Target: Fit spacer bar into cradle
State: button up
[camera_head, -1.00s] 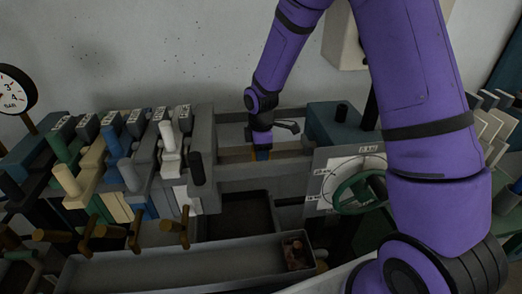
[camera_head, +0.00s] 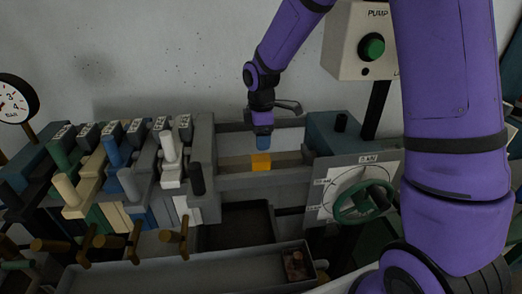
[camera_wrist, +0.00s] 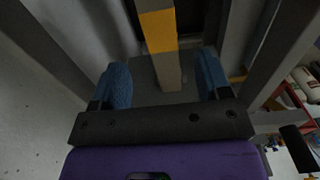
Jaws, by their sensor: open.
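The spacer bar (camera_wrist: 168,72), a pale grey bar with an orange band, shows between my fingers in the wrist view. In the head view its orange band (camera_head: 261,162) shows in the grey cradle (camera_head: 262,180), behind the front wall. The bar looks lengthwise along the cradle; how fully its ends are seated is hidden. My gripper (camera_head: 263,143) is above the bar, pointing down. Its blue fingers are open, one each side of the bar in the wrist view (camera_wrist: 164,82), and appear clear of it.
A row of coloured levers (camera_head: 120,165) stands left of the cradle. A dial panel with a green handwheel (camera_head: 364,202) is at right, and a green-button pump box (camera_head: 372,46) is above it. A long grey tray (camera_head: 190,266) runs in front.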

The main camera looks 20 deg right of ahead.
jog(key=s+d+r+m+t, duration=0.1)
jog(key=s+d+r+m, duration=0.1)
jog(key=s+r+m, duration=0.5)
jog(key=s+d+r+m+t, duration=0.1)
jog(key=s+d+r+t, duration=0.15)
jog(key=s+r, duration=0.6)
jog(key=s+d+r+m+t, duration=0.1)
jog(key=s+r+m, duration=0.2)
jog(key=s, duration=0.4)
jog(key=s+d+r+m, duration=0.2)
jog(key=s+r+m, duration=0.2)
jog(key=s, duration=0.2)
jog(key=shift+s+d+m+t, duration=0.25)
jog(key=shift+s+m+t, duration=0.1)
jog(key=shift+s+m, duration=0.05)
